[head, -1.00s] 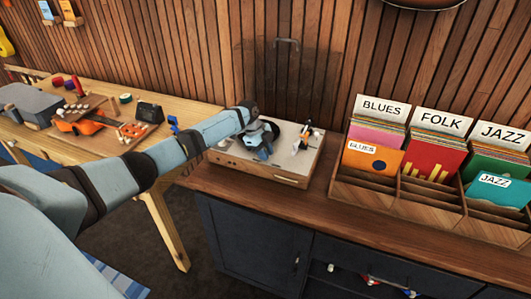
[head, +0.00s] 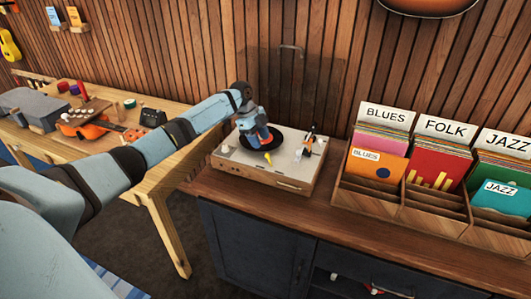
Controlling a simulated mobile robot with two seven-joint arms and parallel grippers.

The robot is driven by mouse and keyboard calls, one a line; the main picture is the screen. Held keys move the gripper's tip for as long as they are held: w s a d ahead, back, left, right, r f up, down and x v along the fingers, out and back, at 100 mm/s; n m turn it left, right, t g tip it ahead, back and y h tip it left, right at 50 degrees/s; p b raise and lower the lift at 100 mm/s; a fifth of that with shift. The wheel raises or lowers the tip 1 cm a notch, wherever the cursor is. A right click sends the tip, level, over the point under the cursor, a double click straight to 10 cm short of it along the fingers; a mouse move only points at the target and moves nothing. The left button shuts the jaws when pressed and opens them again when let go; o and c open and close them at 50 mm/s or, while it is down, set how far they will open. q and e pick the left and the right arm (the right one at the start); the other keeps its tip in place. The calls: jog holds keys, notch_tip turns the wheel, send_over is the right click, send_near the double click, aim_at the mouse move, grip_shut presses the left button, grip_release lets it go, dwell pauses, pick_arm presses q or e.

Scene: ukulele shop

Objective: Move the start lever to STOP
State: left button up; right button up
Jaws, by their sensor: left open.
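The record player (head: 235,161) stands on the dark wooden counter, with a pale top and a wooden front. Its black platter (head: 278,137) shows behind and around my left gripper. My left gripper (head: 264,146) is open and points down over the front part of the platter. A small yellow piece (head: 267,157) shows just below the gripper at the platter's front edge; it may be the start lever, but I cannot tell, and no STOP marking is readable. The tonearm (head: 308,141) is at the right of the platter. My right gripper is not in view.
A clear raised lid (head: 290,75) stands behind the player. A wooden record crate (head: 385,200) with BLUES, FOLK and JAZZ dividers is to the right. A workbench (head: 158,195) with a ukulele (head: 82,130) is to the left. The counter front (head: 330,218) is clear.

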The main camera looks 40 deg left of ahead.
pick_arm(q)
jog(key=v, duration=0.5)
dwell(0.4)
